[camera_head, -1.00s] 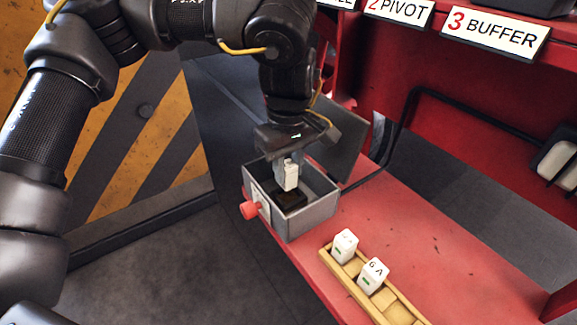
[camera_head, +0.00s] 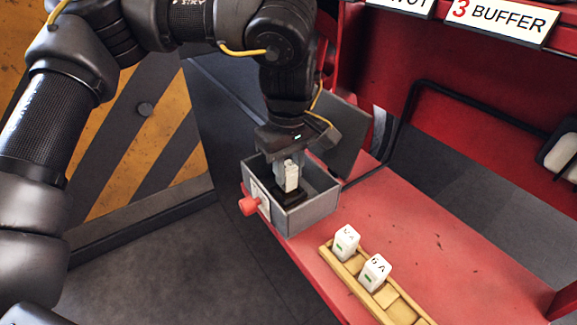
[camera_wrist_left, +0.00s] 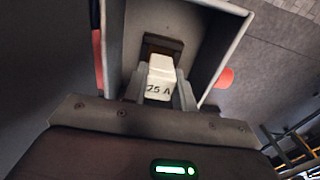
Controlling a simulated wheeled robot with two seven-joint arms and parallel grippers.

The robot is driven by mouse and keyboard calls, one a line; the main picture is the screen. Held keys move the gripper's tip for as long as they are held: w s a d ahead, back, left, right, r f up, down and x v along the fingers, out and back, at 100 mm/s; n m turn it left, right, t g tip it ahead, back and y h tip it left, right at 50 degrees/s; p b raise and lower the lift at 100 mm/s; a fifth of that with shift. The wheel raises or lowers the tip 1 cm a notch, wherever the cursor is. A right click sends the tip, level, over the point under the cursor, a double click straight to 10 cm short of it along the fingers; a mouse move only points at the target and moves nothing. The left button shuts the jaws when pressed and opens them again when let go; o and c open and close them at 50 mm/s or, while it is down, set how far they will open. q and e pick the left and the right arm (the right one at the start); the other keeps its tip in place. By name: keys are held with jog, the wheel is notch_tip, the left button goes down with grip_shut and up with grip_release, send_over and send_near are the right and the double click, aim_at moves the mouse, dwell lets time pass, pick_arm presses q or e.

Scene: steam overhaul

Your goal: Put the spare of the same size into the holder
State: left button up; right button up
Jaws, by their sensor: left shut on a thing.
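My left gripper (camera_head: 288,180) is shut on a white fuse (camera_head: 291,178) inside the open grey box. In the left wrist view the fuse (camera_wrist_left: 160,82) reads "25 A" and sits between the fingers, over a dark holder (camera_wrist_left: 163,46). The dark holder (camera_head: 290,197) shows at the bottom of the box in the head view. I cannot tell whether the fuse is seated in it. Two white spares, one (camera_head: 346,242) behind the other (camera_head: 375,271), stand in a wooden rack (camera_head: 409,311); their ratings are hard to read. My right gripper is not in view.
The grey box (camera_head: 312,214) has a red knob (camera_head: 249,206) on its left side and a raised lid (camera_head: 337,146). A red shelf (camera_head: 440,235) runs to the right, mostly clear. A sign reading "3 BUFFER" (camera_head: 500,20) hangs above. A black cable (camera_head: 400,118) runs behind the box.

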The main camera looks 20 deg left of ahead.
pick_arm(q)
jog(key=shift+d+f+b, duration=0.1)
jog(key=shift+f+b, duration=0.4)
jog(key=shift+f, duration=0.55)
jog(key=o, duration=1.1)
jog(key=shift+c, duration=0.2)
notch_tip(320, 180, up, 11)
jog(key=shift+f, duration=0.1)
jog(key=shift+s+f, duration=0.1)
